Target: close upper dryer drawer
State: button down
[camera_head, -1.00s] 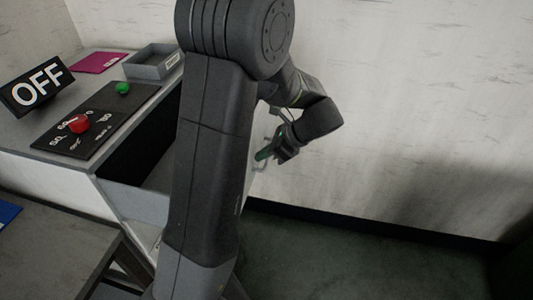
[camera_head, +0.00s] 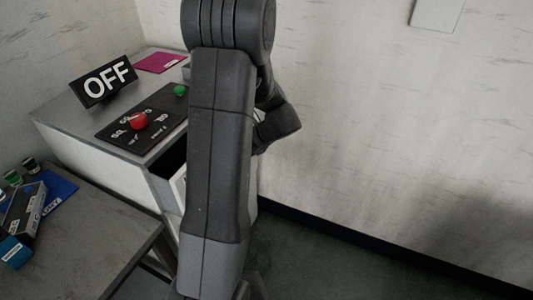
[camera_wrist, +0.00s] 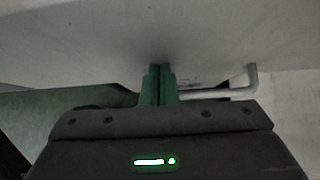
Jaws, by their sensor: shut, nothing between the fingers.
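The dryer (camera_head: 100,150) is a pale grey cabinet at the left of the head view. Its upper drawer (camera_head: 178,188) shows only in part beside my arm, with a dark gap above it, so it stands partly open. My arm hides most of the drawer. In the wrist view a pale grey panel, which looks like the drawer front (camera_wrist: 130,40), fills the top. My gripper (camera_wrist: 158,72) is shut and empty, its green fingertips at the panel's lower edge, seemingly touching it. A bent grey handle (camera_wrist: 230,94) lies just right of the fingers. The head view hides my gripper.
On the dryer top are an OFF sign (camera_head: 103,81), a black control panel (camera_head: 120,132) with red knob (camera_head: 138,121) and green button (camera_head: 180,90), and a magenta sheet (camera_head: 160,62). A grey table (camera_head: 95,235) stands front left. Floor to the right is clear up to the wall.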

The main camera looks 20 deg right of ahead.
jog(key=w+a, duration=0.3)
jog(key=w+a+p, duration=0.1)
jog(key=w+a, duration=0.2)
jog(key=w, duration=0.1)
jog(key=shift+r, duration=0.15)
jog(key=shift+d, duration=0.1)
jog(key=shift+s+d, duration=0.1)
jog(key=s+d+f+v, duration=0.1)
jog(key=f+v, duration=0.1)
jog(key=v, duration=1)
jog(key=shift+s+d, duration=0.3)
jog(key=shift+s, duration=0.25)
jog(key=shift+r, duration=0.1)
